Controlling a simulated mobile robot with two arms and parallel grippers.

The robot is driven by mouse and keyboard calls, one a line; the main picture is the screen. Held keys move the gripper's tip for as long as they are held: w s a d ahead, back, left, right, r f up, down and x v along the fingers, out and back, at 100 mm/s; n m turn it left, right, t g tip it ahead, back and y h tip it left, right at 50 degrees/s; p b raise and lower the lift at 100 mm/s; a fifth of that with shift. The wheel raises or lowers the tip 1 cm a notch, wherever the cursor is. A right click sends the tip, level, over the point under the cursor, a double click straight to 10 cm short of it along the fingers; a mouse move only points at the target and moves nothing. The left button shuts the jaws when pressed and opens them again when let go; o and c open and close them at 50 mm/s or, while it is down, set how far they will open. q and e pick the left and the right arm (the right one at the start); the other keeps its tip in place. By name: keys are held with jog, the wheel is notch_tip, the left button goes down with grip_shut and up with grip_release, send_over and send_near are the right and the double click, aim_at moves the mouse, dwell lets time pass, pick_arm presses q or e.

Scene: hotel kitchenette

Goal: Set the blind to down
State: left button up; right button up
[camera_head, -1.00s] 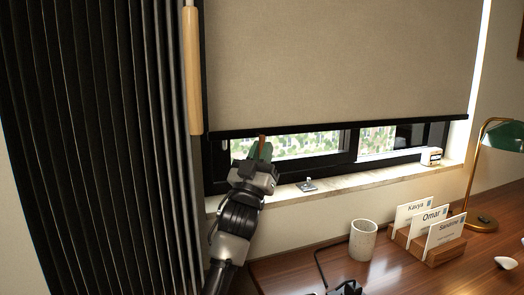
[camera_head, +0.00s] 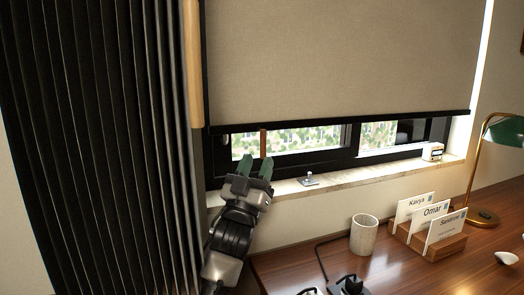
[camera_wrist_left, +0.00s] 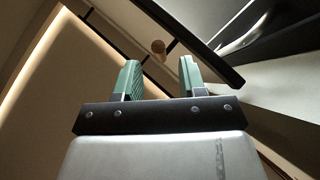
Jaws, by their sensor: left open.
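The beige roller blind (camera_head: 335,65) covers most of the window, and its dark bottom bar (camera_head: 340,121) hangs above a strip of uncovered glass. A slim brown wooden pull (camera_head: 263,143) hangs below the bar near its left end. My left gripper (camera_head: 254,168) is open and empty, its green fingers pointing up just below the pull. In the left wrist view, the round end of the pull (camera_wrist_left: 158,47) shows beyond and between the fingertips of the gripper (camera_wrist_left: 160,70), apart from them. My right gripper is not seen.
A dark pleated curtain (camera_head: 100,150) hangs left of my arm, beside a wooden rod (camera_head: 193,65). The sill (camera_head: 350,178) holds a small metal item (camera_head: 308,179) and a white box (camera_head: 432,151). A cup (camera_head: 364,234), card holder (camera_head: 430,240) and lamp (camera_head: 484,216) stand on the desk.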

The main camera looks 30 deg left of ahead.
aim_at(262, 147)
pick_arm(q)
jog(key=v, duration=0.6)
jog(key=shift+r, duration=0.1)
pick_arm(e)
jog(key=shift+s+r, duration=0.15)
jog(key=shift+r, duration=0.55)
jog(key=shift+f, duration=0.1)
